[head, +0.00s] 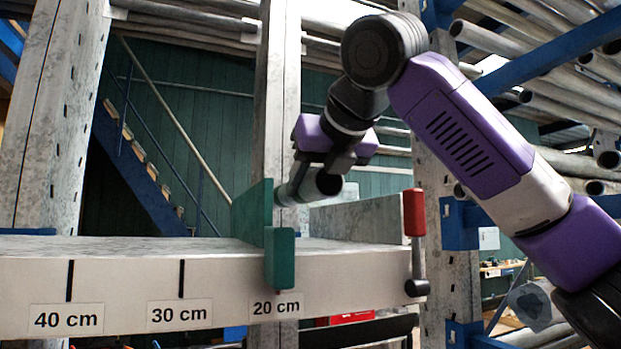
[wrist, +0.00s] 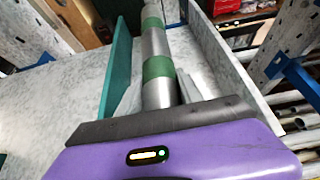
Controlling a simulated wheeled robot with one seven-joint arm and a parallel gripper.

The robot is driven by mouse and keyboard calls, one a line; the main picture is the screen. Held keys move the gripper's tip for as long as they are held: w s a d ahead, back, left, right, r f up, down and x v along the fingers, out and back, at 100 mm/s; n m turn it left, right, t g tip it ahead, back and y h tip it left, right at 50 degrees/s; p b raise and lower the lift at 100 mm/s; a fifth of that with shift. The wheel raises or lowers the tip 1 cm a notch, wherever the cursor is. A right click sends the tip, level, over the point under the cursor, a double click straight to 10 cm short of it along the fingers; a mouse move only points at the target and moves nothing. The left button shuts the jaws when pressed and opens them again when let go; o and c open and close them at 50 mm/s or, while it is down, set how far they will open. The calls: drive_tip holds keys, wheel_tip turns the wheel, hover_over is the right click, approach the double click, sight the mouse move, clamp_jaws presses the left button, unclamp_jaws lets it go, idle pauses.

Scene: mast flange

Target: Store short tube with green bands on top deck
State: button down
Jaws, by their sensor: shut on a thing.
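My gripper (head: 322,168) is shut on a short metal tube (head: 298,188) above the right part of the deck. The dark open end of the tube faces the head camera. In the wrist view, the tube (wrist: 155,42) runs away from the gripper and shows green bands (wrist: 158,68). It lies between a green plate (wrist: 118,62) and a grey upright wall (wrist: 228,58). In the head view, the green stop (head: 279,258) stands at the 20 cm mark of the deck (head: 130,246). Whether the tube touches the deck cannot be told.
A red-handled lever (head: 414,212) stands at the deck's right front corner. The grey wall (head: 365,219) rises behind it. The deck left of the green stop is bare. Metal posts (head: 277,110) and racks of long pipes (head: 560,100) stand behind and to the right.

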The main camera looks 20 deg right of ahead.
sight(329, 197)
drive_tip(key=shift+f+b, duration=1.5)
drive_tip(key=shift+f, duration=1.8)
drive_tip(key=c, duration=0.7)
unclamp_jaws()
drive_tip(key=shift+b+v, duration=0.95)
drive_tip(key=shift+v, duration=2.95)
drive_tip(key=shift+f, duration=0.1)
